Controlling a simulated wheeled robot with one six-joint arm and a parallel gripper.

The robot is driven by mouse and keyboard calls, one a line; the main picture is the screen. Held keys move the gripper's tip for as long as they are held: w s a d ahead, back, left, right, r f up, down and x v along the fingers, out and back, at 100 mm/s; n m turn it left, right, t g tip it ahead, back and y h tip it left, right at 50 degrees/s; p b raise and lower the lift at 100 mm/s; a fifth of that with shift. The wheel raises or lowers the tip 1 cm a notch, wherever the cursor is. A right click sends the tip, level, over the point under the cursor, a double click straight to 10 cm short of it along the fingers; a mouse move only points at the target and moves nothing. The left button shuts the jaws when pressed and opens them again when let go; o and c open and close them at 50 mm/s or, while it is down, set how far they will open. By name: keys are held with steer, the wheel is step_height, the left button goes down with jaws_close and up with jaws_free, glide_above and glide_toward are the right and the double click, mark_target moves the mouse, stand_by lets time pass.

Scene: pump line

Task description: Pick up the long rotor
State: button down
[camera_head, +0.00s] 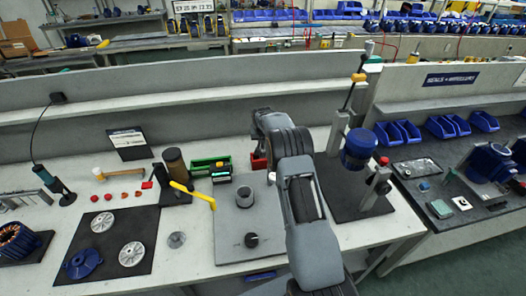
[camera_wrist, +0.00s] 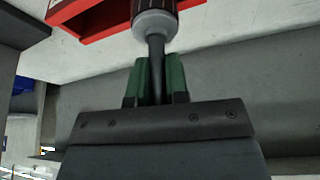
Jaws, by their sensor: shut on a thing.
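The long rotor (camera_wrist: 155,24) shows at the top of the wrist view, with a light grey collar, a darker ribbed body cut off by the frame edge, and a thin dark shaft. My gripper (camera_wrist: 160,68) has its two green-padded fingers shut on that shaft, one finger on each side. Whether the rotor touches anything beneath it, I cannot tell. In the head view my own arm covers the gripper and the rotor.
A red bin (camera_wrist: 88,18) lies close to the rotor; it also shows beside my arm in the head view (camera_head: 258,162). A green bin (camera_head: 207,163), a grey fixture plate (camera_head: 232,222) and a blue motor on a stand (camera_head: 358,148) are nearby.

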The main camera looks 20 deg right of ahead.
steer(key=shift+r, duration=0.15)
step_height(320, 180, up, 18)
steer(key=b, duration=0.1)
stand_by(0.6)
